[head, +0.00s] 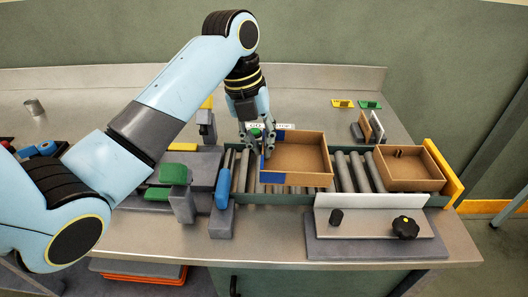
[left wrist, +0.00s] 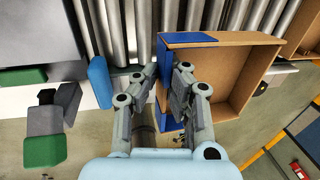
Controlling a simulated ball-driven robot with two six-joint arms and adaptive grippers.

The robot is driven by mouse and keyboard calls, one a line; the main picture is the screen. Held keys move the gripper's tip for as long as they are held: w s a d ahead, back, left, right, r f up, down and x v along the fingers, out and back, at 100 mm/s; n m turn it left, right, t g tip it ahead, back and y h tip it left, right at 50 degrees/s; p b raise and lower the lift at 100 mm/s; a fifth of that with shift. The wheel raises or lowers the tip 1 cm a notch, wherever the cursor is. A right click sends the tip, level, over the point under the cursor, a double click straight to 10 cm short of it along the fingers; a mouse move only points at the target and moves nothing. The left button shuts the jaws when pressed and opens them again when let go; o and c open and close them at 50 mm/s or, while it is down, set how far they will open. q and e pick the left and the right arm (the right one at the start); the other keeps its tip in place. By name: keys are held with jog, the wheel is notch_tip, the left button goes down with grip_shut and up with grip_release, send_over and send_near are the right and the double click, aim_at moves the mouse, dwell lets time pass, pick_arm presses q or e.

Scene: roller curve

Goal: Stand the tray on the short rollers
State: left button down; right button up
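A brown open tray (head: 297,153) with blue patches at its left end rests on the grey roller line, apparently level and empty. In the left wrist view its blue end wall (left wrist: 164,75) runs between my fingers. My left gripper (head: 256,140) reaches down from above at that left end. In the left wrist view my left gripper (left wrist: 164,82) has one finger outside the wall and one inside, both close against it, and looks shut on it. Bare rollers (head: 357,172) show to the right of the tray. My right gripper is not in view.
A second brown tray (head: 408,170) with a small dark piece inside sits at the right end of the line, against a yellow end stop (head: 444,170). A pale plate with a black knob (head: 405,228) stands in front. A blue-handled part (head: 223,188) stands front left.

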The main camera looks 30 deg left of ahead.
aim_at(257, 163)
pick_arm(q)
jog(key=w+a+f, duration=0.1)
jog(key=w, duration=0.1)
jog(key=w+a+f, duration=0.1)
jog(key=a+f, duration=0.1)
jog(key=shift+w+a, duration=0.3)
jog(key=shift+w, duration=0.05)
jog(key=shift+w+a+f, duration=0.15)
jog(key=shift+f+p, duration=0.3)
jog(key=shift+f, duration=0.05)
jog(key=shift+a+x, duration=0.2)
jog(key=shift+x, duration=1)
jog(key=shift+f, duration=0.5)
jog(key=c, duration=1.5)
grip_release()
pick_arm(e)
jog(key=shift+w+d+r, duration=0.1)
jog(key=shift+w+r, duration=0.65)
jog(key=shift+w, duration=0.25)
